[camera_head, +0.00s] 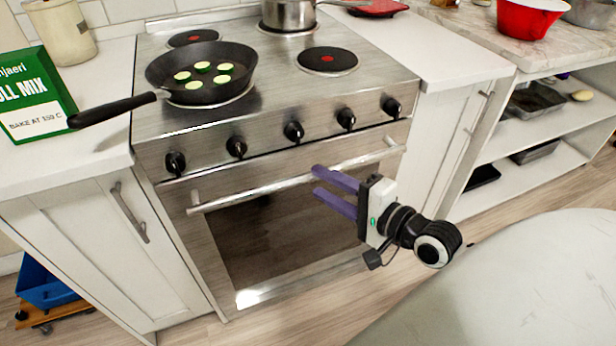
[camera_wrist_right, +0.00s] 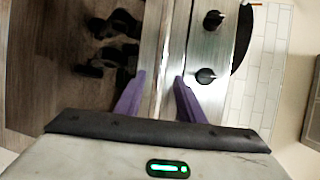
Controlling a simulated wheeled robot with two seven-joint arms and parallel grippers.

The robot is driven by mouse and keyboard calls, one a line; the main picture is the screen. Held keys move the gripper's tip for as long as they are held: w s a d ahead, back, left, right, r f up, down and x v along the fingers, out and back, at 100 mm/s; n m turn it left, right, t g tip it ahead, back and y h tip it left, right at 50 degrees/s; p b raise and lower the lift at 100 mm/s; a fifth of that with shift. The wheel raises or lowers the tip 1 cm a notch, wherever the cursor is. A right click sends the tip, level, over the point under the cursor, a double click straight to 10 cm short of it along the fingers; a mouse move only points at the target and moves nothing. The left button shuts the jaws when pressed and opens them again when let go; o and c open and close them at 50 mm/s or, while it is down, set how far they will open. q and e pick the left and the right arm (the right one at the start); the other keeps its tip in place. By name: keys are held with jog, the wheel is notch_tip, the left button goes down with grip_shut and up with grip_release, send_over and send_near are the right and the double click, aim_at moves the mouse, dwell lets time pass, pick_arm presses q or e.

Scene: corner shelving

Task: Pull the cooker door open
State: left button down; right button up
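The cooker (camera_head: 275,130) is steel, with a row of black knobs above its door. The cooker door (camera_head: 270,235) has a dark window and looks shut. The door handle (camera_head: 245,193) is a straight steel bar across its top. My right gripper (camera_head: 316,181) is open and empty, its purple fingers pointing at the handle from the right. In the right wrist view the handle (camera_wrist_right: 162,60) lies between the two open fingers (camera_wrist_right: 160,77). I cannot tell how deep the bar sits between them. My left gripper is not in view.
A frying pan (camera_head: 203,95) with green slices stands on the hob, its handle reaching over the left counter. A steel pot (camera_head: 289,14) stands behind. A green box (camera_head: 35,95) is on the left counter. White cabinets flank the cooker. Open shelves (camera_head: 530,125) stand at right.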

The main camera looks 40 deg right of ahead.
aim_at(312, 180)
jog(key=shift+x, duration=2.6)
jog(key=shift+c, duration=0.5)
jog(key=shift+f, duration=0.1)
grip_shut()
